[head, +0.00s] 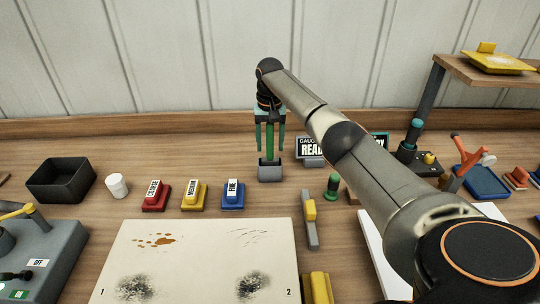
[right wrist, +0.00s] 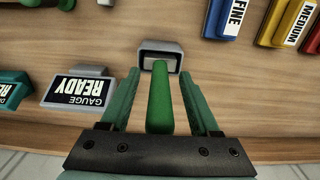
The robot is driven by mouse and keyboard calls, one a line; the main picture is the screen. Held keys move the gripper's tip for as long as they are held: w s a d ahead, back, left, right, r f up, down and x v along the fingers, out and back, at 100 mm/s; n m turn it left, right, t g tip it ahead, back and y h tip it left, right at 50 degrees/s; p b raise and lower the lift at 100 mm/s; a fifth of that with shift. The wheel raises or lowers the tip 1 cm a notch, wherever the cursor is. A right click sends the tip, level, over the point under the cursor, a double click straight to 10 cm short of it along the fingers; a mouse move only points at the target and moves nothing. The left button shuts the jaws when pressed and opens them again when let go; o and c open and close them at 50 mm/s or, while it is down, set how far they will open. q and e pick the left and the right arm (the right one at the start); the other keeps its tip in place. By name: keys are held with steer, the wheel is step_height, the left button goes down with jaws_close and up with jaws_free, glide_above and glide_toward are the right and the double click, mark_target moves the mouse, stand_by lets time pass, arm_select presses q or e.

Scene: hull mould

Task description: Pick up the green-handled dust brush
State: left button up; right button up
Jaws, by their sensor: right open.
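The dust brush's green handle (head: 269,142) stands upright in a grey holder (head: 270,172) at the back middle of the bench. In the right wrist view the green handle (right wrist: 160,98) lies between the two fingers, with a visible gap on each side. The grey holder (right wrist: 160,55) is just beyond the fingertips. My right gripper (head: 269,147) points down over the handle, open, its teal fingers on either side; it also shows in the right wrist view (right wrist: 159,78). The brush's bristles are hidden in the holder. My left gripper is not in view.
Red (head: 154,195), yellow (head: 194,194) and blue (head: 233,194) labelled blocks stand left of the holder. A gauge sign (head: 312,150) is close on its right, partly behind my arm. A green-knobbed item (head: 332,186) stands nearer. A stained white panel (head: 198,262) lies in front.

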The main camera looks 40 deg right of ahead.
jaws_close()
stand_by(0.4)
